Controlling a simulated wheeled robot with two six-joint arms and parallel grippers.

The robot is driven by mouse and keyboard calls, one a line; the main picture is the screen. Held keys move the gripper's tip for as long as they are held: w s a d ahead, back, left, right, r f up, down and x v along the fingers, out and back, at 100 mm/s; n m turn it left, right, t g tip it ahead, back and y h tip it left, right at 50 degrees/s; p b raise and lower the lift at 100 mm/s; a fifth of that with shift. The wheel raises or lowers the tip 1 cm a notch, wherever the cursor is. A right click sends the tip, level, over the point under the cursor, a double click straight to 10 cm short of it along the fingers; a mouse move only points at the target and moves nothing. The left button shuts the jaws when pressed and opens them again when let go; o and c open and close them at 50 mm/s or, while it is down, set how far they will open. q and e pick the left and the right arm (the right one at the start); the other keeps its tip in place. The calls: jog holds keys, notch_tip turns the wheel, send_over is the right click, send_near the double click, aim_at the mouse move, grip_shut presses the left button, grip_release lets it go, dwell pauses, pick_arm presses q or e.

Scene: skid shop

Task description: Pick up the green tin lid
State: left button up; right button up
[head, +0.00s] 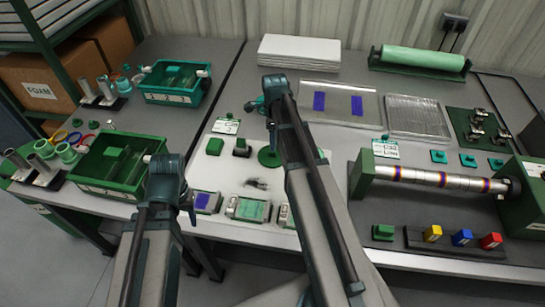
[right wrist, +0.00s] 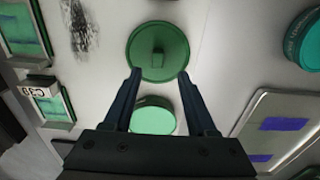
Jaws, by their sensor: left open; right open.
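The green tin lid (right wrist: 158,50) is a round dark green disc with a small raised knob, lying on the white mat. In the head view the lid (head: 267,158) is partly hidden behind my right arm. My right gripper (right wrist: 158,76) is open and empty above the mat, with its fingertips at the lid's near edge in the picture; I cannot tell whether they touch it. A round tin with a lighter green top (right wrist: 153,114) shows between the fingers. My left gripper (head: 188,208) is open and empty at the left front, away from the lid.
Small boxes with green and purple tops (head: 248,208) line the mat's front edge. Green trays (head: 118,160) are at the left, and a roller machine (head: 430,178) is at the right.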

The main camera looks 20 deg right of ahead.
aim_at(272, 154)
jog(key=f+b, duration=0.4)
jog(key=f, duration=0.1)
jog(key=shift+a+b, duration=0.3)
jog(key=shift+a, duration=0.05)
grip_shut()
